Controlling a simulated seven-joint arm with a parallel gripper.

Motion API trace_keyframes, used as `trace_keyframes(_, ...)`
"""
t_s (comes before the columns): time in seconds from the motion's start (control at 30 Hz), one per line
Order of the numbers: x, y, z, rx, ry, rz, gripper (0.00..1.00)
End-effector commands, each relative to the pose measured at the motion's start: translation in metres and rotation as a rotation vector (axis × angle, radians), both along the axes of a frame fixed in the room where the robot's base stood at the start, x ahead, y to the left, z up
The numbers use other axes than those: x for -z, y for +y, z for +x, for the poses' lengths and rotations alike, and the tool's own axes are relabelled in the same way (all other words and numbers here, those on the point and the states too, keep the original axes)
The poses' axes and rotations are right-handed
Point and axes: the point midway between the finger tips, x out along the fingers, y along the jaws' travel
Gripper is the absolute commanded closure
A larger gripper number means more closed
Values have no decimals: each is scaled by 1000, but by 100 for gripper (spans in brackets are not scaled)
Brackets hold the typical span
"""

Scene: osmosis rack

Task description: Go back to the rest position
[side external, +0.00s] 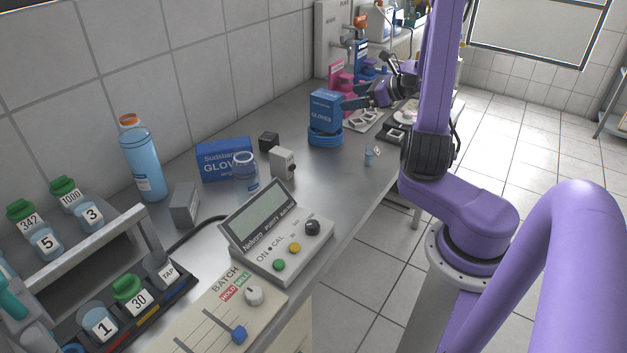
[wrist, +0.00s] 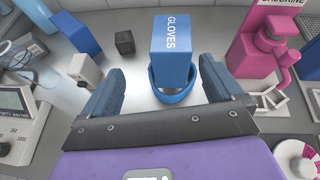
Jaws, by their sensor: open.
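My gripper (wrist: 162,92) is open, with its two dark fingers spread apart and nothing between them. In the wrist view a blue gloves box (wrist: 174,48) stands in a round blue holder (wrist: 154,88) just beyond the fingertips. The side view shows my gripper (side external: 350,104) close beside the same gloves box (side external: 325,112), on its right. The blue holder (side external: 325,137) is under the box on the bench. I cannot tell whether a finger touches the box.
A pink dispenser (wrist: 265,48) stands right of the gloves box. A purity meter (side external: 275,240), a glass jar (side external: 246,175), a blue bottle (side external: 142,160) and a bottle rack (side external: 95,255) stand nearer the camera.

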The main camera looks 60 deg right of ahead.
Motion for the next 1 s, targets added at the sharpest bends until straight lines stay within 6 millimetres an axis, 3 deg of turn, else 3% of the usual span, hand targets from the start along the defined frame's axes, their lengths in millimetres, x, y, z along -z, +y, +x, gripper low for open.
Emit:
trace_keyframes(0.37, -5, 53, 33, -778, 130, -531, 6)
trace_keyframes(0.67, -12, 147, 42, -1268, 110, -750, 6)
trace_keyframes(1.0, -18, 250, 11, -1748, 13, -942, 6)
